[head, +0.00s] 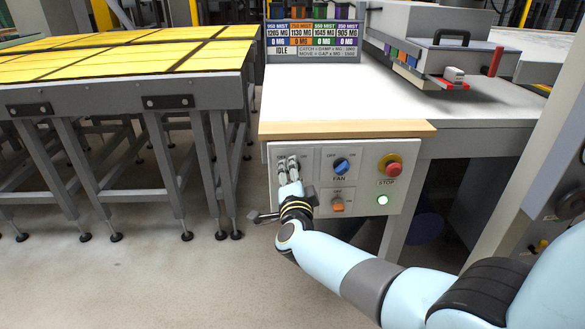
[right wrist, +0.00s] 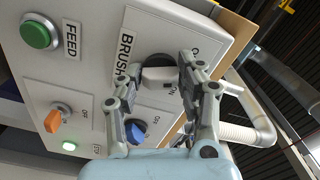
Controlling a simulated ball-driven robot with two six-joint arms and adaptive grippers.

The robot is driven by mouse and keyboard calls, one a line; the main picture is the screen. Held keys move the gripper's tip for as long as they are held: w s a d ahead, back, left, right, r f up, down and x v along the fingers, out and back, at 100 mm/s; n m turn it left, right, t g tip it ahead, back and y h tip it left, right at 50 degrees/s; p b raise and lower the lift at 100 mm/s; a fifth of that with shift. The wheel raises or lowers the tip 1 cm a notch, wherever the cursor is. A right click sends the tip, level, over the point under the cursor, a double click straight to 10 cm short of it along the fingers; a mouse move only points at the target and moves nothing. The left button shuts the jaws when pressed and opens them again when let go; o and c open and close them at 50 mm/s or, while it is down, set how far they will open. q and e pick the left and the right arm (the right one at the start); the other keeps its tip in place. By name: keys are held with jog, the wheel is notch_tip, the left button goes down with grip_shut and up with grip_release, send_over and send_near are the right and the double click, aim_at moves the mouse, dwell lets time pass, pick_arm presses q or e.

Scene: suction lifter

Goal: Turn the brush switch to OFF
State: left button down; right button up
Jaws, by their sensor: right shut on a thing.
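The brush switch (right wrist: 158,76) shows in the right wrist view as a pale knob on a black round base, beside the BRUSH label and an ON mark. My right gripper (right wrist: 160,82) has a finger on each side of the knob and is shut on it. The mark the knob points to is hard to tell. In the head view the right gripper (head: 288,170) reaches the upper left of the grey control panel (head: 365,200) and hides the switch. My left gripper is not in view.
On the panel are a blue FAN switch (head: 341,165), an orange switch (head: 337,204), a red STOP button (head: 393,168) and a lit button (head: 382,200). The green FEED button (right wrist: 38,35) shows in the wrist view. A white table (head: 340,92) stands above, a yellow-topped table (head: 100,58) left.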

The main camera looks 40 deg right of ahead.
jog(key=shift+f+n+p, duration=0.1)
jog(key=shift+n+p, duration=0.7)
jog(key=shift+n, duration=1.4)
jog(key=o, duration=1.1)
jog(key=v, duration=1.2)
jog(key=shift+s, duration=0.1)
